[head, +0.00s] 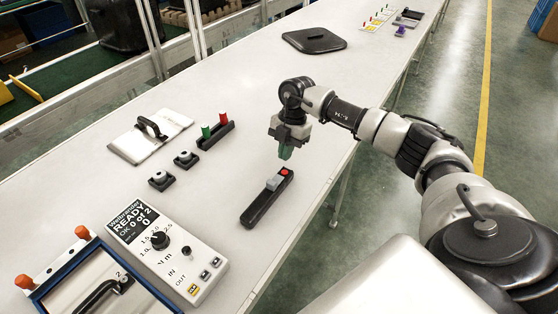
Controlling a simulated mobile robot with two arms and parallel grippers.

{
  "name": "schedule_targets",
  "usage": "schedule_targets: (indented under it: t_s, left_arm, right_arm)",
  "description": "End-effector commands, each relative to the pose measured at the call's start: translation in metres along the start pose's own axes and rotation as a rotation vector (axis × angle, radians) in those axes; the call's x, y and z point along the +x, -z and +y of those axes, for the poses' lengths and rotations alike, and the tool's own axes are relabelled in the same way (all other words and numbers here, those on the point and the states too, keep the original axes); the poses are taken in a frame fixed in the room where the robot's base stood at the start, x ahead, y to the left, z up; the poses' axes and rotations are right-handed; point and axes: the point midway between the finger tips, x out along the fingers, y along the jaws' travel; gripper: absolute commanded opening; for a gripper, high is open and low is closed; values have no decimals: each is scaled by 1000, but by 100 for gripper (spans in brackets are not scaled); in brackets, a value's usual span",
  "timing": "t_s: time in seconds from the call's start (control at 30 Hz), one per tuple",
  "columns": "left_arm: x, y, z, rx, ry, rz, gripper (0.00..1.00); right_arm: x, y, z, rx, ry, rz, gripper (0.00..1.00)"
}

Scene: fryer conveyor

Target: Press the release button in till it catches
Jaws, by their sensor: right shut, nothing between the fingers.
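A black bar-shaped holder (262,205) lies on the table in front of my right arm. It has a round red button (286,171) at its far end and a grey raised block (274,182) beside that. I cannot tell from a label which button is the release button, or whether the red one is pressed in. My right gripper (285,154) points down just above the far end of the holder, with a visible gap to the red button. Its greenish fingertips are together and hold nothing. My left gripper is out of view.
A black stand with a green and a red post (223,118) is at the left, near two small black button boxes (160,178). A white controller box (165,245) and blue-framed tray (45,292) stand in front. A black lid (314,40) lies farther back. The table's right edge is close.

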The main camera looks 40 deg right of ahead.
Motion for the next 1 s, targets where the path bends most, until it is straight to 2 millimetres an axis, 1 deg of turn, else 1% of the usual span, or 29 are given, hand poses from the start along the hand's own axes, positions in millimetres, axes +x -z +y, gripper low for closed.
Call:
schedule_targets:
  t_s: [0.03, 0.2, 0.3, 0.4, 0.53, 0.8, 1.0]
  left_arm:
    - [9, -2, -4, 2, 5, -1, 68]
    - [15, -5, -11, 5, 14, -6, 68]
    - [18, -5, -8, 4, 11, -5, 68]
    - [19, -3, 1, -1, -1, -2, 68]
    - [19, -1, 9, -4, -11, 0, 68]
    - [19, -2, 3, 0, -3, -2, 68]
    - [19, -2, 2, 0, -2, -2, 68]
  right_arm:
    - [-10, -1, 2, -4, -8, -3, 0]
    - [-49, -1, 3, -4, -10, -3, 0]
    - [-66, -1, 3, -4, -10, -2, 0]
    - [-78, 0, 3, -4, -9, -1, 0]
    - [-86, 0, 3, -4, -7, -1, 0]
    - [-87, 0, 3, -3, -7, -1, 0]
    - [-87, 0, 3, -3, -8, -1, 0]
